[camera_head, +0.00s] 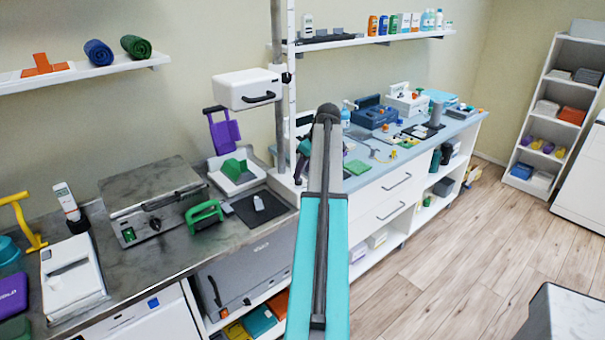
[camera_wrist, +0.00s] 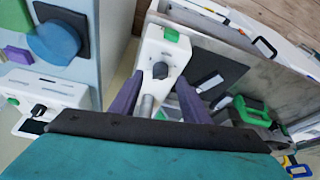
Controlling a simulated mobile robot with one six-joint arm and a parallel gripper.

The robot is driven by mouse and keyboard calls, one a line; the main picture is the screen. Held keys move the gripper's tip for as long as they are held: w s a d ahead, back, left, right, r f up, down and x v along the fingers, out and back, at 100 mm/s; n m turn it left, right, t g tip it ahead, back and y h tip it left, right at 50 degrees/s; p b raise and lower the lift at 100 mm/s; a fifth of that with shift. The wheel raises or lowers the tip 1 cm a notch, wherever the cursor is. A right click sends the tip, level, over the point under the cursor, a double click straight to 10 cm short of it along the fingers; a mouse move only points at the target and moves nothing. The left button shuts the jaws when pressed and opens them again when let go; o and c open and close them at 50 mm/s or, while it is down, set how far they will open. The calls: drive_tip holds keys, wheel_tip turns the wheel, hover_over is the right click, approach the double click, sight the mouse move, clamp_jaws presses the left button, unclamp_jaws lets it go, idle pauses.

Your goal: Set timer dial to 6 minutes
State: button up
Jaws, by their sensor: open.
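In the wrist view a white box (camera_wrist: 152,48) carries a dark knob (camera_wrist: 160,70), which looks like the timer dial. A green patch (camera_wrist: 170,35) sits above the knob. My gripper (camera_wrist: 160,82) is open; its two purple fingers stand apart on either side of the knob's line, with no visible contact. A silver post (camera_wrist: 147,104) shows between the fingers. The dial's markings and its setting are too small to read. In the head view I cannot make out the dial; my arm covers much of that area.
A black mat (camera_wrist: 217,62) with a small grey piece lies beside the box. The green-handled item (camera_head: 204,212) stands left of the black mat in the head view (camera_head: 270,208). The blue counter (camera_head: 455,125) on the right is crowded.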

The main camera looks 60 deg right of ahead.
sight(301, 180)
drive_tip(key=shift+p+x, duration=0.35)
drive_tip(key=shift+x, duration=1.6)
drive_tip(key=c, duration=1)
